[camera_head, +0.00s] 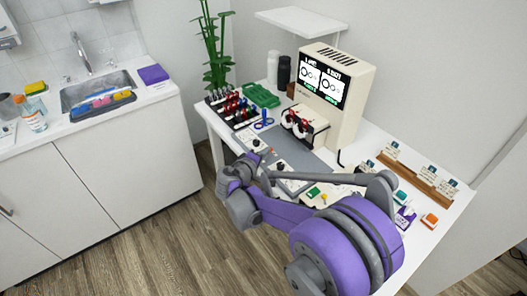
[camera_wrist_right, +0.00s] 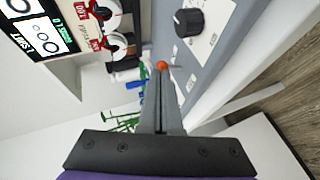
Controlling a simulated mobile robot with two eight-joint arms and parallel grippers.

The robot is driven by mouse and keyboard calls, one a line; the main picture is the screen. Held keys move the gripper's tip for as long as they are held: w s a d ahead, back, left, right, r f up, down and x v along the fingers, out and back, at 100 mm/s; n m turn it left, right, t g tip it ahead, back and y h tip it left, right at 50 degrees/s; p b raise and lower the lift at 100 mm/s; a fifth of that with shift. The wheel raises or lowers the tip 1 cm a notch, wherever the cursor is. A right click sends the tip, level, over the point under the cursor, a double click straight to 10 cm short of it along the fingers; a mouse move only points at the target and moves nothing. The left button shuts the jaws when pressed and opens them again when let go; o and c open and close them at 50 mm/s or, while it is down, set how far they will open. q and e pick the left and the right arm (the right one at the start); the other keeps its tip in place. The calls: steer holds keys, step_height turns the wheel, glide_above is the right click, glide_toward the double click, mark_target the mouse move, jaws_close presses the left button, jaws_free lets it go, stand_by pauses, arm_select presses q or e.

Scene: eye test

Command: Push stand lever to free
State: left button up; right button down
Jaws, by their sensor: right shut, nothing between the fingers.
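The eye-test machine (camera_head: 333,90) is a cream housing with a lit screen, standing on the white table; its screen also shows in the right wrist view (camera_wrist_right: 35,28). A small orange ball-shaped knob (camera_wrist_right: 162,65), possibly the lever's end, sits at my fingertips in the wrist view. I cannot tell whether they touch it. My right gripper (camera_wrist_right: 162,74) is shut and empty, reaching along a grey panel; in the head view the gripper (camera_head: 259,165) is over the control panels and partly hidden by my wrist. My left gripper is not in view.
A black dial (camera_wrist_right: 188,22) on a white plate is beside the fingers. Red-and-white parts (camera_head: 296,122) sit at the machine's front. A rack of red-handled tools (camera_head: 232,106), a green tray (camera_head: 261,95) and a wooden card holder (camera_head: 420,178) stand on the table. A sink (camera_head: 97,90) is left.

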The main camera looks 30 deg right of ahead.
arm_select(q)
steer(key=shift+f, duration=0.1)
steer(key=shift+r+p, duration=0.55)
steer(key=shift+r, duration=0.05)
arm_select(e)
steer(key=shift+r, duration=0.65)
steer(key=shift+a, duration=0.1)
